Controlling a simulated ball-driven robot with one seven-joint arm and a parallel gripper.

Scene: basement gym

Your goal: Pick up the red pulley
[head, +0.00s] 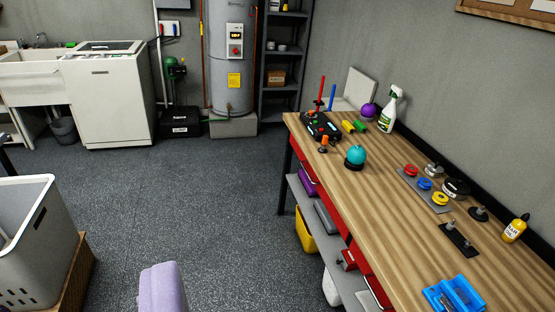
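The red pulley (411,170) is a small round disc at the far-left end of a grey metal plate (418,192) on the workbench. A blue pulley (425,183) and a yellow pulley (440,198) are in line with it on the same plate, towards the near right. The red pulley's top is uncovered. I cannot tell how it is held on the plate. My gripper does not show in this view.
The wooden workbench (377,208) runs along the right wall. A teal ball (355,155), black-based posts, a yellow bottle (515,228) and a blue holder (455,296) stand on it. Open grey floor (190,205) lies left of it; a white basket (33,240) stands at far left.

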